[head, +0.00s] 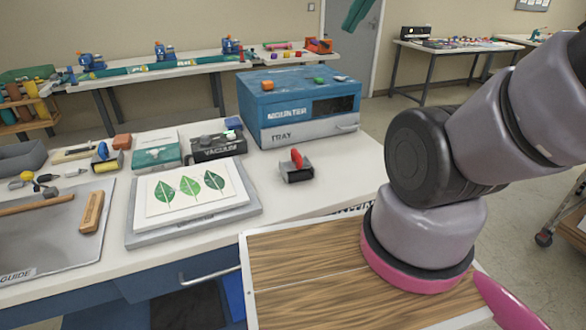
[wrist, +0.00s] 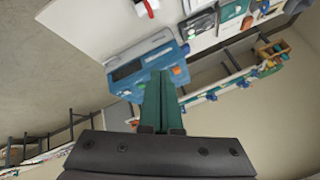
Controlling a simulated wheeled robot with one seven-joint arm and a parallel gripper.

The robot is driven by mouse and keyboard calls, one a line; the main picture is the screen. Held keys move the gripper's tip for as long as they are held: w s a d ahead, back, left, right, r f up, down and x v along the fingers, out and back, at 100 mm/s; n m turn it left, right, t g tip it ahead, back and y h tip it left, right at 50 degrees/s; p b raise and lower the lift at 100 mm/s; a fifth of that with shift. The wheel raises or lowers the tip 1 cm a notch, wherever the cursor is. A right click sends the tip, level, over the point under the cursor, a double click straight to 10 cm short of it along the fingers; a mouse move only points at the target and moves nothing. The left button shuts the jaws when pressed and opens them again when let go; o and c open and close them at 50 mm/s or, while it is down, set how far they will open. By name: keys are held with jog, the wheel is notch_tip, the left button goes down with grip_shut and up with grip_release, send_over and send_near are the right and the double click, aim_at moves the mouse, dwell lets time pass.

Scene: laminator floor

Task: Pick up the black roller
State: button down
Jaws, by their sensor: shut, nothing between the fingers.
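A dark block-like tool with a red handle (head: 296,168), which looks like the black roller, sits on the white bench in front of the blue mounter. Its red handle also shows at the top of the wrist view (wrist: 149,5), partly cut off by the edge. My gripper (wrist: 160,76) has green fingers lying together, with nothing between them. Its green fingertips (head: 356,14) also show at the top edge of the head view, high up and well apart from the roller.
The blue mounter (head: 298,100) stands behind the roller. Left of it lie a leaf print (head: 190,192), a black vacuum box (head: 218,148) and several small tools. A wood-topped surface (head: 310,275) is in front. The bench right of the roller is clear.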

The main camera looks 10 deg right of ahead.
dwell(0.4)
jog(key=c, duration=1.2)
grip_release()
jog(key=shift+o, duration=0.9)
jog(key=shift+w+f, duration=0.15)
jog(key=shift+w, duration=0.1)
jog(key=n+g, duration=0.5)
jog(key=g, duration=0.2)
send_over(297, 151)
jog(key=d, duration=0.3)
notch_tip(297, 151, down, 27)
jog(key=a+f, duration=0.1)
jog(key=f, duration=0.2)
jog(key=a+f, duration=0.1)
jog(key=f, duration=0.3)
jog(key=a+f, duration=0.1)
jog(key=f, duration=0.3)
jog(key=shift+s+f, duration=0.1)
jog(key=shift+f, duration=0.1)
